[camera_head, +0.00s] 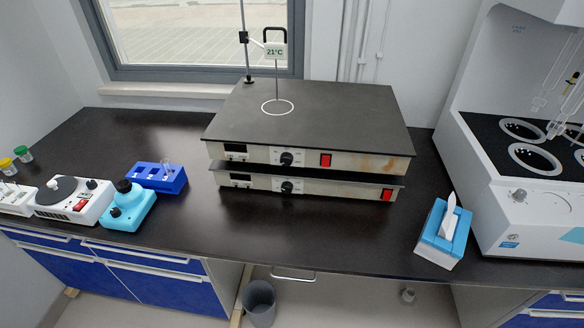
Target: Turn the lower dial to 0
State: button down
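Two flat hotplate units are stacked on the black bench in the head view. The upper unit (370,163) carries a dark dial (286,158) and a red switch (325,160) on its front. The lower unit (340,191) has the lower dial (287,187), a dark knob on a pale panel, and a red switch (387,195) near its right end. The dial markings are too small to read, so its setting cannot be told. My gripper is not in view.
A blue tissue box (437,249) stands right of the stack, beside a large white distiller (520,195). A cyan device (128,208), a blue tube rack (163,178) and a white mixer (72,199) stand left. The bench in front of the stack is clear.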

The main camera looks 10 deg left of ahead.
aim_at(287, 187)
jog(key=i+j, duration=0.15)
jog(key=j, duration=0.25)
jog(key=i+j, duration=0.1)
jog(key=j, duration=0.25)
jog(key=i+j, duration=0.15)
jog(key=j, duration=0.25)
jog(key=i+j, duration=0.1)
jog(key=j, duration=0.25)
